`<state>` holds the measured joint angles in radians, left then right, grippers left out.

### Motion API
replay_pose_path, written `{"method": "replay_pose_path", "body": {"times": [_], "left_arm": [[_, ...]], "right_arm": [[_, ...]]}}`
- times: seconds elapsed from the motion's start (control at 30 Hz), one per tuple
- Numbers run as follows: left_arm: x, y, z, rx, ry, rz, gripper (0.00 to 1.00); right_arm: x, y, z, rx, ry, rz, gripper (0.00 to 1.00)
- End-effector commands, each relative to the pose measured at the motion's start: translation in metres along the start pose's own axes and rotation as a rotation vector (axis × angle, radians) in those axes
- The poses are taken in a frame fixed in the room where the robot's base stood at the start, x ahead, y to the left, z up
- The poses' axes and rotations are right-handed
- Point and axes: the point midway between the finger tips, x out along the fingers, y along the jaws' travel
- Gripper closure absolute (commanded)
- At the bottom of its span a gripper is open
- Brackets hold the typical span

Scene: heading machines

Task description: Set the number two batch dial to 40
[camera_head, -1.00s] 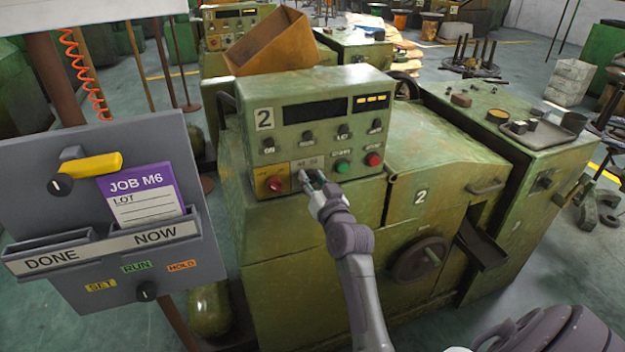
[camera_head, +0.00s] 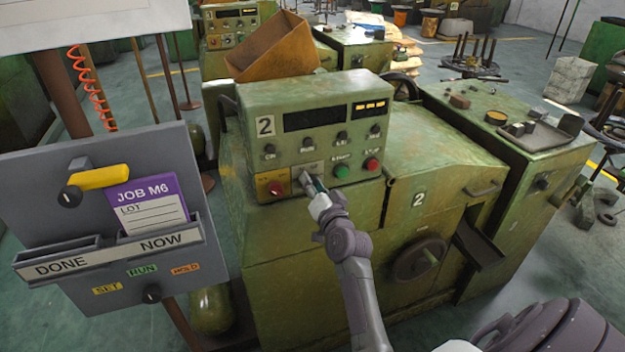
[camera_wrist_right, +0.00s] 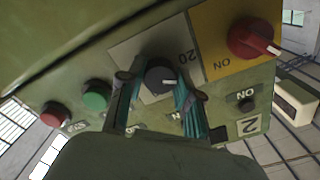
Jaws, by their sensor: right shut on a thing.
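The number two machine (camera_head: 420,150) has a green control panel (camera_head: 290,95) marked 2. Its batch dial (camera_wrist_right: 160,78) is a dark round knob with a white pointer, on a pale grey plate (camera_wrist_right: 140,48). A 20 is printed on the plate. In the right wrist view the pointer lies toward the right of the picture; its exact reading is unclear. My right gripper (camera_head: 311,186) is at the panel's lower middle, its fingers (camera_wrist_right: 162,95) shut around the dial. The gripper hides the dial in the head view. My left gripper is not in view.
A red knob on a yellow plate (camera_head: 274,187) sits just left of the dial. Green (camera_head: 341,171) and red (camera_head: 371,164) buttons sit to its right. A grey job board (camera_head: 95,220) stands at left. A handwheel (camera_head: 418,258) is below right.

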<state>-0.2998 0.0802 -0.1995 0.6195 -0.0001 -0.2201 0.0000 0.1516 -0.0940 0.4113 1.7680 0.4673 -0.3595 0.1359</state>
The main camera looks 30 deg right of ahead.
Motion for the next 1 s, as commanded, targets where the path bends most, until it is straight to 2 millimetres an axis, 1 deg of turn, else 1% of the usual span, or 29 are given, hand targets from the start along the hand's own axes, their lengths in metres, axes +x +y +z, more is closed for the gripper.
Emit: {"method": "replay_pose_path", "body": {"times": [0.03, 0.1, 0.5, 0.7, 1.0], "left_arm": [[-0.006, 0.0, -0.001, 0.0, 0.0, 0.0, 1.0], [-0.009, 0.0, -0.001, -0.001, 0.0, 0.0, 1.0], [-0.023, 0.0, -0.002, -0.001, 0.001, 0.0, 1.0], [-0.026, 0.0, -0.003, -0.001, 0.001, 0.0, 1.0], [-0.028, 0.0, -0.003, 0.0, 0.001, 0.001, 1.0]], "right_arm": [[0.0, -0.001, -0.002, 0.046, -0.001, 0.002, 1.0], [0.0, -0.001, -0.002, 0.113, -0.001, 0.001, 1.0], [0.0, 0.0, -0.001, 0.431, 0.0, 0.001, 1.0], [0.0, 0.001, 0.0, 0.525, 0.001, 0.001, 1.0], [0.0, 0.001, 0.0, 0.583, 0.001, 0.0, 1.0]]}}
